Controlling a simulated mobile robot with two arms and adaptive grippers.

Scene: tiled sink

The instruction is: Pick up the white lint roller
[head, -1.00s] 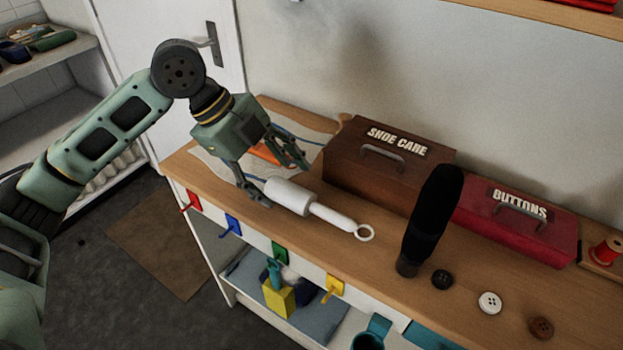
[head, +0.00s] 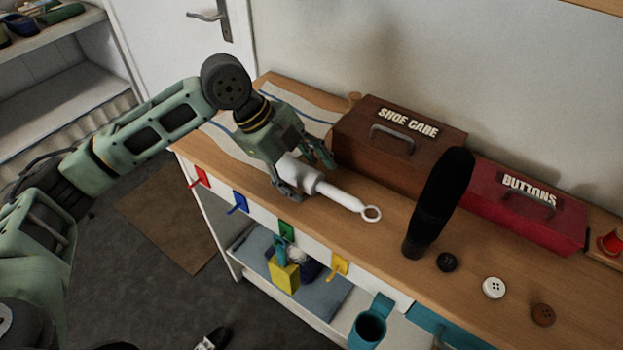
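The white lint roller (head: 329,191) lies on the wooden counter (head: 385,245), its ringed handle end pointing right and toward the front. My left gripper (head: 307,177) is over its thick roller end, with one finger on the near side and one on the far side. The fingers are spread apart, and I cannot tell whether they touch the roller. The gripper hides part of the roller's left end. My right gripper is not in view.
The brown shoe care box (head: 395,145) stands close behind the roller, with the red buttons box (head: 525,203) to its right. A black upright brush (head: 440,200) stands right of the handle. Several buttons lie farther right. Coloured hooks line the front edge.

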